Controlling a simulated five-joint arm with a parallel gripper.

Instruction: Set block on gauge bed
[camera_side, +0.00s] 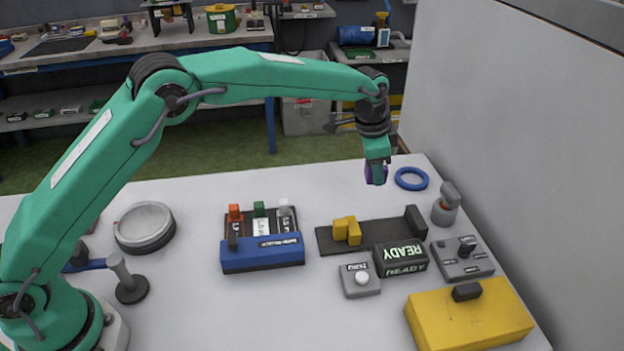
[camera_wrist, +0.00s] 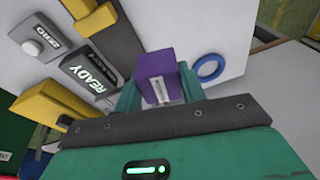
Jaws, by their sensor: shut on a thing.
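A purple block (camera_side: 376,174) is held in my gripper (camera_side: 377,162), above the back right of the table. In the wrist view the purple block (camera_wrist: 168,72) sits between the green fingers of my gripper (camera_wrist: 160,92), with a pale label on its near face. The gauge bed (camera_side: 378,233) is a dark flat rail on the table below and in front of the block. It has a yellow jaw (camera_side: 347,230) at its left and a dark upright stop (camera_side: 415,222) at its right. A display reading READY (camera_side: 401,258) stands in front of it. The block is apart from the bed.
A blue ring (camera_side: 411,178) lies at the back right. A ZERO button box (camera_side: 360,280), a grey lever box (camera_side: 462,258) and a yellow case (camera_side: 468,318) stand in front. A blue switch rack (camera_side: 262,253) is left of the bed. A tall pale wall (camera_side: 520,150) borders the right.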

